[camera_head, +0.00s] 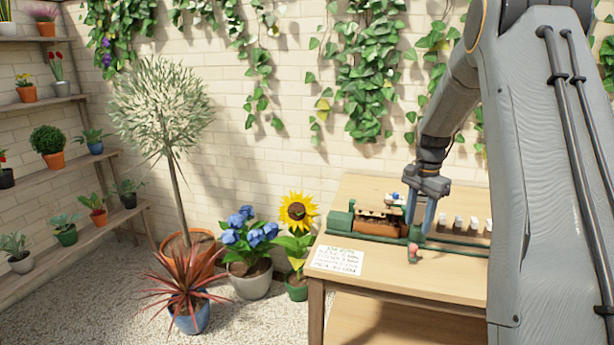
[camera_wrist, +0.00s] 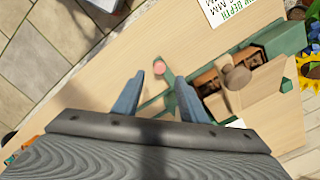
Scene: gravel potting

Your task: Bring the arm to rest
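My gripper (camera_head: 427,208) is above the wooden table (camera_head: 455,290), pointing down near a green-framed device with a brown wooden box (camera_head: 378,221). In the wrist view my gripper (camera_wrist: 157,97) has its two blue-grey fingers spread apart with nothing held between them. A small pink knob (camera_wrist: 159,67) shows just beyond the fingertips, apart from them. The same knob stands at the front of the device in the head view (camera_head: 413,252). The device's box in the wrist view (camera_wrist: 207,81) lies right of the fingers, with a brown round knob (camera_wrist: 237,77).
A printed white card (camera_head: 338,260) lies at the table's front left. Several small white-topped pieces (camera_head: 458,222) stand in a row right of the device. A sunflower pot (camera_head: 297,287) and other potted plants stand left of the table. The table's front strip is clear.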

